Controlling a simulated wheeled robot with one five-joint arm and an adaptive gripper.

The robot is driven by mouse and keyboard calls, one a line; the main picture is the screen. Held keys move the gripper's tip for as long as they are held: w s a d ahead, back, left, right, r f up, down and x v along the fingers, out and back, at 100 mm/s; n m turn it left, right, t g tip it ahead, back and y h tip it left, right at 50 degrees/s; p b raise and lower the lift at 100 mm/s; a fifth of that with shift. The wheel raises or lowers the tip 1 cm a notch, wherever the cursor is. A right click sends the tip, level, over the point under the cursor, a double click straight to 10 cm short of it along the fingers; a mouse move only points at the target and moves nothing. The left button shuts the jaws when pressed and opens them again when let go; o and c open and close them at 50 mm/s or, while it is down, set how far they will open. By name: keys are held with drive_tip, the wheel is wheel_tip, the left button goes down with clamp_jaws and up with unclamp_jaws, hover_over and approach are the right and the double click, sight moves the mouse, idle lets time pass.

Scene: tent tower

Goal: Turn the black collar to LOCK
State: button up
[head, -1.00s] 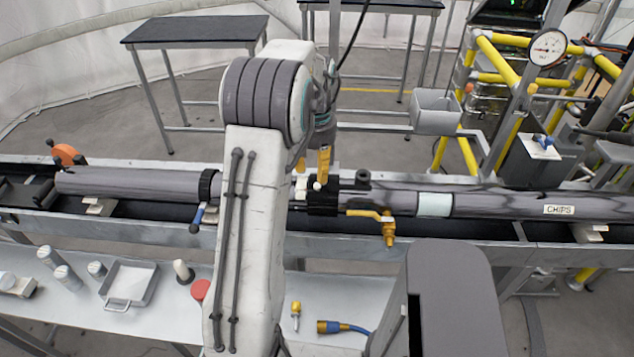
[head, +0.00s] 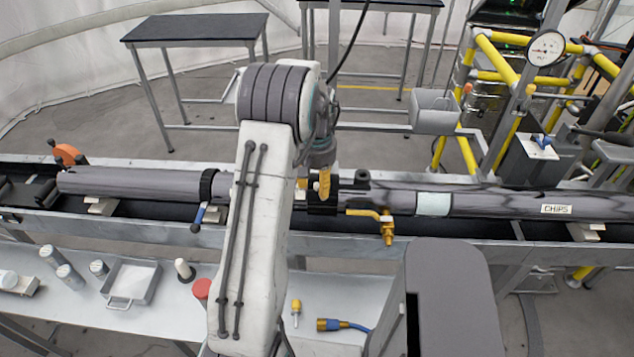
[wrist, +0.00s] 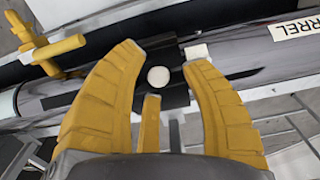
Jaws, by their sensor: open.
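The black collar (head: 322,207) sits around the long grey tube, left of the brass valve, partly hidden by my gripper in the head view. My gripper (head: 314,184) points down over it, yellow fingers spread. In the wrist view, my gripper (wrist: 164,57) is open above the collar (wrist: 172,92). A round white knob (wrist: 158,77) on the collar shows between the fingers, and a small white block (wrist: 196,51) lies near the right fingertip. I cannot tell whether any finger touches them. No LOCK mark is readable.
A brass valve (head: 388,228) juts from the tube just right of the collar. Another black ring (head: 208,188) with a blue-handled lever (head: 198,217) is to the left. The front bench (head: 250,290) holds a tray (head: 130,282) and small parts.

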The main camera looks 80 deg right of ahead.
drive_tip(key=shift+o, duration=0.3)
clamp_jaws()
idle(0.3)
